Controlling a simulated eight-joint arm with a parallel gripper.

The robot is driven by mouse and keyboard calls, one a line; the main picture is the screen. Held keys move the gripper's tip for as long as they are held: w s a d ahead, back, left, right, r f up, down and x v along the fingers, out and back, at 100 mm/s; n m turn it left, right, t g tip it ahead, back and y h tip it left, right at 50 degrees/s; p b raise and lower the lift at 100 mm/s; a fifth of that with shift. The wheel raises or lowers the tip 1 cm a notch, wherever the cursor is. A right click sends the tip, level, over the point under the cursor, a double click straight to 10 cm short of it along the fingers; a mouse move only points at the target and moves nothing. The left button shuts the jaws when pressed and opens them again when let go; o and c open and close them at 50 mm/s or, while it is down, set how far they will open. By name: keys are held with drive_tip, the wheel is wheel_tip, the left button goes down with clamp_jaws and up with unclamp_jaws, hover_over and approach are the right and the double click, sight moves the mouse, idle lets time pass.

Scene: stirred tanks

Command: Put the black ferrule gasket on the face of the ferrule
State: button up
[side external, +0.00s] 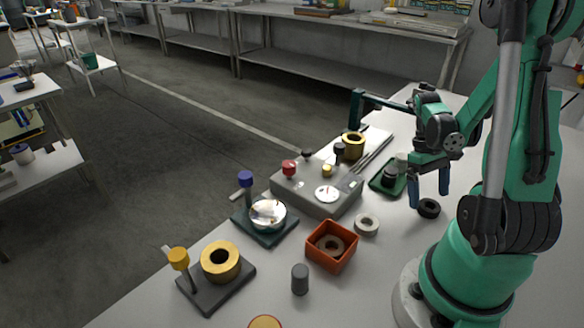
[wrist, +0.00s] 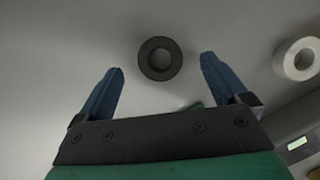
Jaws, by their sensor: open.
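The black gasket (side external: 429,213) is a dark ring lying flat on the light table at the right. In the wrist view the black ring (wrist: 145,60) lies ahead of the space between the two blue fingers. My gripper (side external: 429,199) is open and empty, pointing down just above the gasket; I see no contact. It also shows open in the wrist view (wrist: 160,62). I cannot tell for certain which part is the ferrule. A gold ring (side external: 221,275) sits on a dark plate at the front left, and another gold ring (side external: 353,157) stands farther back.
A pale ring (side external: 367,231) lies beside an orange box (side external: 318,254) that holds a ring. Table around the gasket is clear.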

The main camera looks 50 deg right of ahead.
drive_tip(key=shift+x, duration=0.9)
drive_tip(key=shift+r, duration=0.1)
clamp_jaws()
drive_tip(key=shift+r, duration=0.1)
